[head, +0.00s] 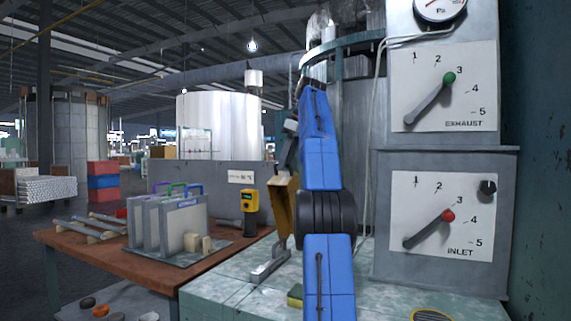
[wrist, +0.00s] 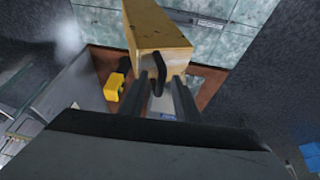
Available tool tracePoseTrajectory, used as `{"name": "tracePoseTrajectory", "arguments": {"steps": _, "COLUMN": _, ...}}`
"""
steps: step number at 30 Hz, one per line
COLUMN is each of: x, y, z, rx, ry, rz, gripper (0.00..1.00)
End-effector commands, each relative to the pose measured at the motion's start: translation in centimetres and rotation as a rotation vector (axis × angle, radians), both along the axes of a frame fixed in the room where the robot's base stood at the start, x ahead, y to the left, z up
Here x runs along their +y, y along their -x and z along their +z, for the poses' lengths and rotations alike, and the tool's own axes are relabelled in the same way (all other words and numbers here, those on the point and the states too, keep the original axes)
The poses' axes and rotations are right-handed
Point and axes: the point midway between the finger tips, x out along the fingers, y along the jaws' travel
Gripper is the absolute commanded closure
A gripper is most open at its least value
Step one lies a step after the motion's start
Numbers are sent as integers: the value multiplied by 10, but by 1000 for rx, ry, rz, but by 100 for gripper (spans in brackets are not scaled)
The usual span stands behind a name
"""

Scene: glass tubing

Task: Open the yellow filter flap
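The yellow filter flap (wrist: 158,38) is a worn yellow, box-like piece at the top middle of the wrist view. A dark curved handle (wrist: 160,66) stands on its near face. In the head view part of the flap (head: 285,207) shows left of my blue arm, which hides the rest. My gripper (wrist: 159,88) is open, with one dark finger on each side of the handle's lower end. A gap shows between the fingers, and I cannot tell whether either touches the handle. The flap's hinge is hidden.
A brown workbench (head: 150,262) with a rack of grey panels (head: 170,222) stands at left. A yellow handheld device (head: 250,205) is behind it. The EXHAUST panel (head: 443,88) and INLET panel (head: 442,215) stand close on the right. A grey metal bracket (head: 268,266) lies on the green-tiled top.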

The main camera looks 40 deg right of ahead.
Motion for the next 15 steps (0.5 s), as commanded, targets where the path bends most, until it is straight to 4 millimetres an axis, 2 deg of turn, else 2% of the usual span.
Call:
{"name": "tracePoseTrajectory", "arguments": {"steps": 5, "x": -2, "y": 2, "z": 5, "rx": 0, "ry": 0, "rz": -1, "gripper": 71}}
{"name": "tracePoseTrajectory", "arguments": {"steps": 15, "x": -6, "y": 26, "z": 5, "rx": 1, "ry": -1, "rz": -2, "gripper": 71}}
